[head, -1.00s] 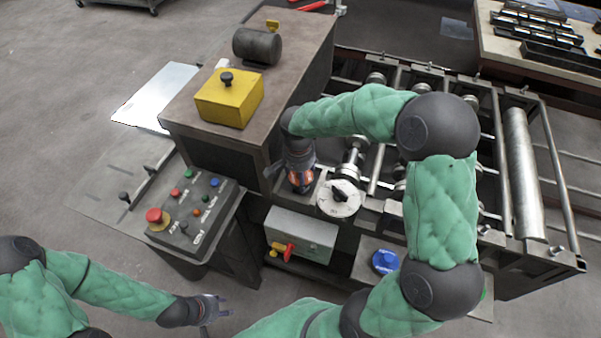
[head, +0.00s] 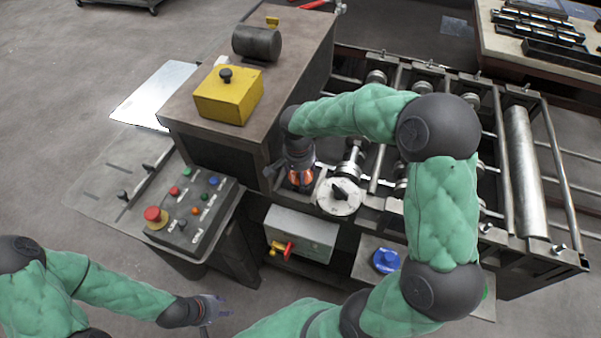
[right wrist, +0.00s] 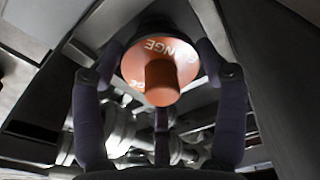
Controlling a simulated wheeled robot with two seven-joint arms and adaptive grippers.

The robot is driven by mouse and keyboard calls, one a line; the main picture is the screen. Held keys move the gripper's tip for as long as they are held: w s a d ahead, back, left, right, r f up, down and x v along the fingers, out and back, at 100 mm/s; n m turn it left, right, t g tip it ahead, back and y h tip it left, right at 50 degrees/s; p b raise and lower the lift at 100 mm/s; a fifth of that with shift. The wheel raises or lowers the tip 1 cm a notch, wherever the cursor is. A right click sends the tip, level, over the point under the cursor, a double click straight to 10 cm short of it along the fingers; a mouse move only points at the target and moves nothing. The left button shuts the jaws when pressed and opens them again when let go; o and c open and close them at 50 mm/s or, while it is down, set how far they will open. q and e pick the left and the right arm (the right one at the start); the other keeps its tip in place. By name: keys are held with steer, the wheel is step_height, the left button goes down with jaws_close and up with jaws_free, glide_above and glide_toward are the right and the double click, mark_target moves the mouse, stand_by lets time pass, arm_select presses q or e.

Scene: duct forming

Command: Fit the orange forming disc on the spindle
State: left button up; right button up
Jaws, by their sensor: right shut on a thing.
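The orange forming disc (right wrist: 183,60) shows in the right wrist view, its face towards the camera, with white lettering and a short orange hub. My right gripper (right wrist: 163,66) is shut on it, fingers on either side of its rim. In the head view the right gripper (head: 300,176) points down beside the roller machine, with orange showing between its fingers. A dark round part (right wrist: 152,27) lies right behind the disc; I cannot tell whether it is the spindle, or whether the disc is around it. My left gripper (head: 212,308) is empty and open at the lower left, away from the machine.
A white dial with a black handle (head: 339,196) is just right of the right gripper. The dark cabinet (head: 215,153) with a yellow box (head: 228,97) stands close on its left. A control panel (head: 196,215) is at left, and a blue disc (head: 386,261) lies front right.

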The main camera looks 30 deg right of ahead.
steer(key=shift+f+b, duration=0.4)
steer(key=shift+s+f, duration=0.1)
steer(key=shift+f, duration=0.1)
stand_by(0.3)
steer(key=o, duration=1.7)
steer(key=shift+w, duration=0.2)
steer(key=shift+c, duration=0.2)
steer(key=shift+s, duration=0.1)
steer(key=shift+r+p, duration=2.75)
steer(key=shift+r, duration=1.8)
